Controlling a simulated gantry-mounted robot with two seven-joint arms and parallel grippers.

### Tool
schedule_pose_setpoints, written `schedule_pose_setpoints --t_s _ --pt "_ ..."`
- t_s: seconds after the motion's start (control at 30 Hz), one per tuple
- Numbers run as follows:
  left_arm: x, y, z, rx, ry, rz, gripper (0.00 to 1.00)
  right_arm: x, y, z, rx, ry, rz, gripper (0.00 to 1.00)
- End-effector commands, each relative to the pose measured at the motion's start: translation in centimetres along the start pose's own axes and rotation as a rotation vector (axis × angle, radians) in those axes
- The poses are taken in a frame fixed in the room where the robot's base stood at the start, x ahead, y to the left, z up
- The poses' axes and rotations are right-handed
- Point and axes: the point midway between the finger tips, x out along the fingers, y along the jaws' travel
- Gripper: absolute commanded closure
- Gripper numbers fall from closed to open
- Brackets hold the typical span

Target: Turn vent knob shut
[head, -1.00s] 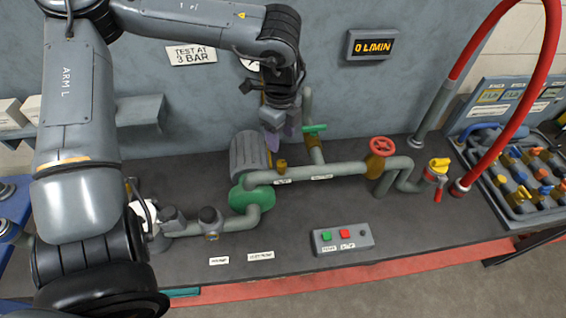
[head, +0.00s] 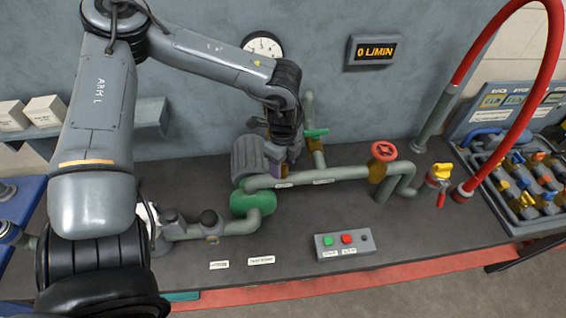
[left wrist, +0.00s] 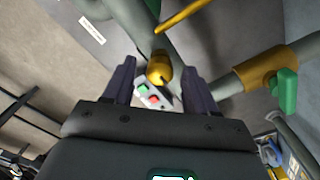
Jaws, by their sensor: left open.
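The small brass vent knob (left wrist: 158,68) sits on the grey pipe in the left wrist view. It lies between the two dark fingers of my left gripper (left wrist: 159,88), with a gap visible on each side. My left gripper (head: 284,163) is open. In the head view it points down over the pipe beside the grey motor (head: 248,158) and hides most of the knob. Whether the knob is open or shut cannot be told. My right gripper is in neither view.
A green-handled valve (head: 316,133) stands close to the right of my left gripper. A red handwheel (head: 383,151) and a yellow valve (head: 440,171) are farther right. A button box (head: 344,243) sits in front, with clear bench around it.

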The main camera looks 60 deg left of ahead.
Motion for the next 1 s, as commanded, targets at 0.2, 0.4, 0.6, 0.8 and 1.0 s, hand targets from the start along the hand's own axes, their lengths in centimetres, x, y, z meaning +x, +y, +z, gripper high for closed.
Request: schedule_pose_setpoints --t_s 0.2,0.4,0.6,0.8,1.0 --pt "0.0 0.0 0.0 0.0 0.0 0.0 0.6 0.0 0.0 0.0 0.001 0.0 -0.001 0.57" --pt "0.0 0.0 0.0 0.0 0.0 0.0 0.91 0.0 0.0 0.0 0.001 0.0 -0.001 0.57" --pt "0.0 0.0 0.0 0.005 0.0 0.0 0.99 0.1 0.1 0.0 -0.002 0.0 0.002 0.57" --pt "0.0 0.0 0.0 0.051 -0.001 -0.001 0.99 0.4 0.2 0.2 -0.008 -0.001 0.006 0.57" --pt "0.1 0.0 0.0 0.165 -0.001 -0.001 0.99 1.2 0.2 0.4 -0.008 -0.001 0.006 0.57"
